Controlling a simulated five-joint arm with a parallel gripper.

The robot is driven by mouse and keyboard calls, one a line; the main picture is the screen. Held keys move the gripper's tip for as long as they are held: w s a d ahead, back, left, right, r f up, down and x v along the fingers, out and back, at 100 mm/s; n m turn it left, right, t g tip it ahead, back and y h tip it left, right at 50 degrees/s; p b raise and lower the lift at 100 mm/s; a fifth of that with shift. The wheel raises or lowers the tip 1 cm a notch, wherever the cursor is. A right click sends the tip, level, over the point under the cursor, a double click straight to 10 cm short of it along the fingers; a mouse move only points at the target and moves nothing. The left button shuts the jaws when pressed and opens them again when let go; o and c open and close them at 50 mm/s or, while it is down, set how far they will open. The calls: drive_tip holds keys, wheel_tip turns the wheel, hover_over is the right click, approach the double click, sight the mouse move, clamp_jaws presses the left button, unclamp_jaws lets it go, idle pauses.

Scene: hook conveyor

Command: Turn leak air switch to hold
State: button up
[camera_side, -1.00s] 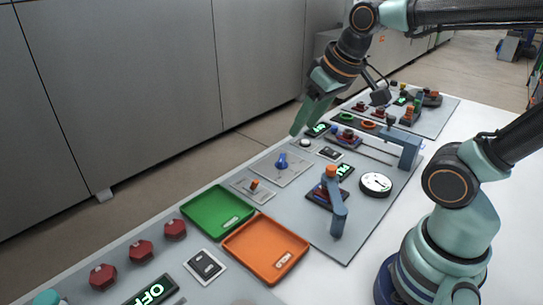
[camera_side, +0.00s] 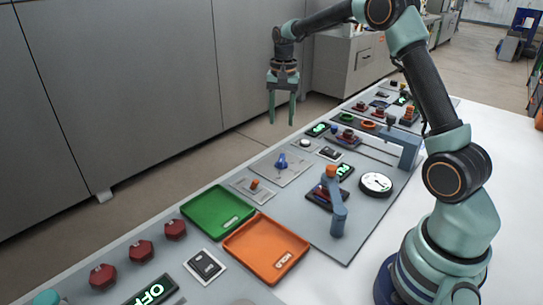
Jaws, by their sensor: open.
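My gripper (camera_side: 282,121) hangs with its two green fingers pointing down, open and empty. In the picture it is above a blue knob (camera_side: 282,161) on a grey square plate, clear of the panel. A small orange-tipped switch (camera_side: 255,184) sits on a narrower plate just left of and nearer than the blue knob. The labels on both plates are too small to read, so I cannot tell which one is the leak air switch.
A green tray (camera_side: 217,212) and an orange tray (camera_side: 264,248) lie nearer. A blue lever with an orange top (camera_side: 337,205), a round gauge (camera_side: 376,184) and a blue-grey bracket (camera_side: 408,148) stand to the right. Red knobs (camera_side: 141,251) are at lower left.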

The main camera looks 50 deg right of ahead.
sight(282, 158)
drive_tip(key=shift+m, duration=0.3)
drive_tip(key=f, duration=0.9)
drive_tip(key=d+f, duration=0.1)
drive_tip(key=f, duration=0.3)
drive_tip(key=shift+w+f, duration=0.2)
drive_tip(key=shift+f, duration=0.05)
clamp_jaws()
